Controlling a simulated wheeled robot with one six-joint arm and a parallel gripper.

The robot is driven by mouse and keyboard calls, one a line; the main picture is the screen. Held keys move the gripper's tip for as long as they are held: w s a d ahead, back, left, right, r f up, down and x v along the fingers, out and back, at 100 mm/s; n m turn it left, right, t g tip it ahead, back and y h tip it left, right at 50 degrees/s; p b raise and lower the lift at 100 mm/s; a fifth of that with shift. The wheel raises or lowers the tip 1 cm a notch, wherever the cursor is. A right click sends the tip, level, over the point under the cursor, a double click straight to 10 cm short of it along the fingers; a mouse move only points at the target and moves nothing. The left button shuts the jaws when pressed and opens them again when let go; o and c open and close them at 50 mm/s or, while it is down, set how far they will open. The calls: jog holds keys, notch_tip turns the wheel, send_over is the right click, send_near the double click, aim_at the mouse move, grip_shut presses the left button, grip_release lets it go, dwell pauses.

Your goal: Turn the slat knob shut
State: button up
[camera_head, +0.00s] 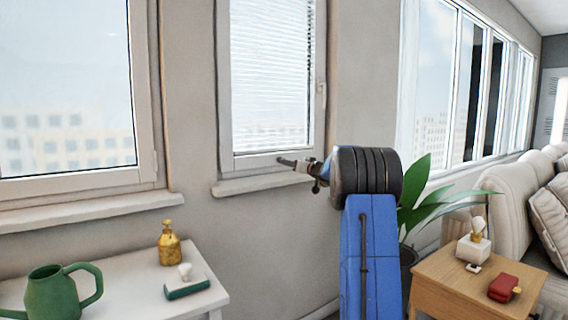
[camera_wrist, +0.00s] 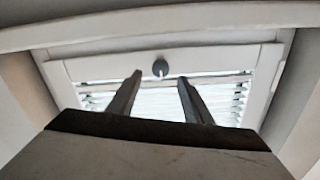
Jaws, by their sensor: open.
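The slat knob (camera_wrist: 160,67) is a small round dark grey knob with a pale mark, on the white window frame (camera_wrist: 95,68) in the wrist view. Slatted blinds (camera_wrist: 225,92) show beside it, partly tilted with bright gaps. My gripper (camera_wrist: 160,78) is open, with its two dark fingers spread to either side of the knob's line. I cannot tell whether the fingertips reach around the knob. In the head view my gripper (camera_head: 286,162) is at the lower frame of the blinds window (camera_head: 268,75). The knob cannot be made out there.
A window sill (camera_head: 255,185) juts out below the gripper. A white table (camera_head: 130,300) at left holds a green watering can (camera_head: 52,292), a gold bottle (camera_head: 169,244) and a teal-based item (camera_head: 187,286). A plant (camera_head: 425,205) and wooden side table (camera_head: 450,285) stand at right.

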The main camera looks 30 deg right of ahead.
jog(key=w, duration=0.6)
jog(key=shift+w, duration=0.25)
jog(key=shift+c, duration=0.3)
jog(key=shift+a, duration=0.1)
jog(key=c, duration=1)
